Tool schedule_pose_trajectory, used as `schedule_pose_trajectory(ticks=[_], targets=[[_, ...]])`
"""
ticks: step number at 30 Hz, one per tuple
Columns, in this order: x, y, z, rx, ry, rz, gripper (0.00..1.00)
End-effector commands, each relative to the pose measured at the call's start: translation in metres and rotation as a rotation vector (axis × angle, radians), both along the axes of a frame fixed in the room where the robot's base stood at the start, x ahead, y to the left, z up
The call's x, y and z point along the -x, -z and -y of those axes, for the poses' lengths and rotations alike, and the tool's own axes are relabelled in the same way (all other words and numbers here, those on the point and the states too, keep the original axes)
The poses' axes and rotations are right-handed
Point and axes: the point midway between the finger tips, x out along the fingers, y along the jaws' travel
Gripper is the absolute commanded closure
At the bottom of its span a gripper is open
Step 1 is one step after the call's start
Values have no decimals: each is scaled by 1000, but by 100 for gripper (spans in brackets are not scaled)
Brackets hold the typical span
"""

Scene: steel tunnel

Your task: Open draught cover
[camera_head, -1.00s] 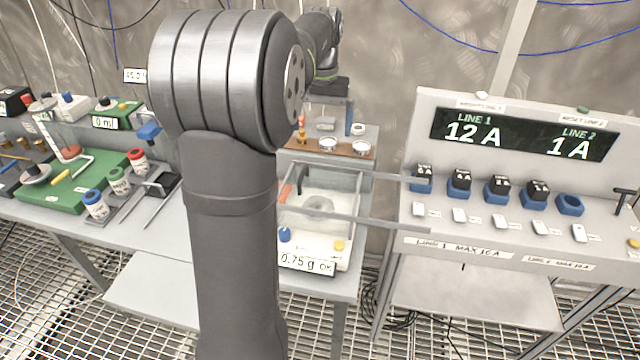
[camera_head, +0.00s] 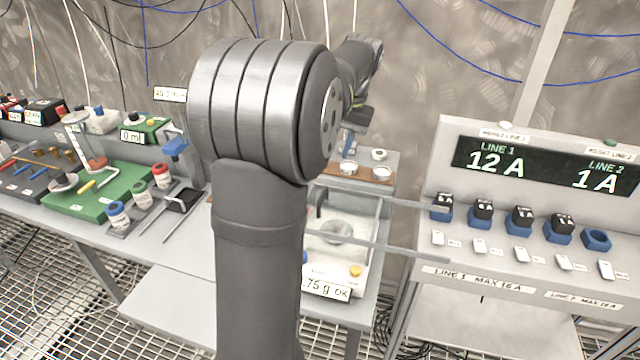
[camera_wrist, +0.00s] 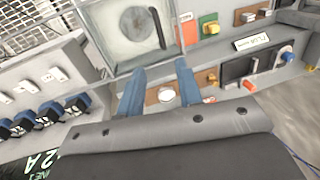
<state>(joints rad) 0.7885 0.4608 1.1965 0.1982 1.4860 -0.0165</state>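The draught cover (camera_head: 372,207) is a clear box over the white balance (camera_head: 357,284), with a round pan inside. Grey rails run right from the balance towards the line panel. In the wrist view the cover (camera_wrist: 112,58) appears shut over the pan, with a black bar-shaped handle (camera_wrist: 155,28) on it. My gripper (camera_wrist: 158,68) is open, its two blue fingers apart with nothing between them. The fingertips point to the cover's near edge, apart from the handle. In the head view my arm hides part of the balance, and the fingers are hard to make out.
A line panel (camera_head: 530,250) with blue sockets, black plugs and white switches stands at the right. Behind the balance is a brown strip (camera_head: 385,182) with small white dishes. A green tray (camera_head: 110,190) and several jars are at the left.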

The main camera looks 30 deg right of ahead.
Motion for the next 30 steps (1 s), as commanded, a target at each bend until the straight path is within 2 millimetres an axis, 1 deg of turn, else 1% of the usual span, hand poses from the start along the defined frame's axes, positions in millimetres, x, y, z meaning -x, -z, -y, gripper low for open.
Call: schedule_pose_trajectory(ticks=[1, 3, 9, 15, 18, 22, 30], targets=[[-2, 13, -2, -3, -1, -3, 67], [-4, 28, -5, -3, -1, -3, 67], [-10, 72, -11, -3, -1, -4, 67], [-15, 109, -16, -1, -1, -3, 67], [-17, 121, -17, -1, -1, -2, 67], [-19, 131, -19, 1, -1, -1, 67], [-19, 135, -19, 1, -1, -1, 67]])
